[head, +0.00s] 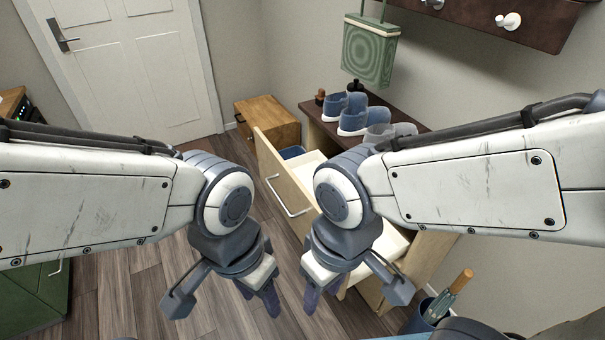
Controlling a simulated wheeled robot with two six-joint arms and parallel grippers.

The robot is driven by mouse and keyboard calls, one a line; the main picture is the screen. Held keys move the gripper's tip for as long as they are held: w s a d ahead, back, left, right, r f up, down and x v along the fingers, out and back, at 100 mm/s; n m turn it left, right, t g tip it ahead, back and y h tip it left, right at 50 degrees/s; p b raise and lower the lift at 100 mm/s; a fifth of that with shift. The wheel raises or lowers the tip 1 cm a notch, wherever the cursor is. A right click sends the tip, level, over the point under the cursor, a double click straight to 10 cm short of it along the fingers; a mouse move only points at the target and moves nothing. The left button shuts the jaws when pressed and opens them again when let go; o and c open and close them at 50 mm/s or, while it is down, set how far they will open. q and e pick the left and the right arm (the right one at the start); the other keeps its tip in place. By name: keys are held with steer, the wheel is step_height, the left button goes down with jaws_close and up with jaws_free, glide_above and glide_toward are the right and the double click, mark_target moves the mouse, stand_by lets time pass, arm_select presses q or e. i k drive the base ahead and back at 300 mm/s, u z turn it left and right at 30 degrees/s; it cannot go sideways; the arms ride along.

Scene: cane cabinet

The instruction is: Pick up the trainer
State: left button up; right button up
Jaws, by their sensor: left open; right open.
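A pair of blue shoes with white soles (353,112) stands on the dark top of the cabinet. Grey shoes (388,132) stand just in front of them, partly hidden behind my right arm. I cannot tell which of these is the trainer. My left gripper (224,292) is open and empty, low in front of the cabinet and well apart from the shoes. My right gripper (355,288) is open and empty, in front of the open drawer area, also apart from the shoes.
The cabinet's drawer (266,160) is pulled out; something blue (292,152) shows inside. A small wooden cabinet (268,122) stands behind it. A green bag (370,52) hangs above. An umbrella (462,281) stands in a holder at lower right. Wooden floor (140,290) is clear at left.

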mark_target(346, 103)
steer(key=u, duration=0.5)
steer(key=k, duration=0.55)
steer(key=u, duration=0.75)
steer(key=i, duration=3.5)
steer(key=z, duration=1.15)
steer(key=i, duration=1.05)
steer(key=z, duration=1.45)
steer(key=i, duration=0.55)
steer(key=z, duration=0.35)
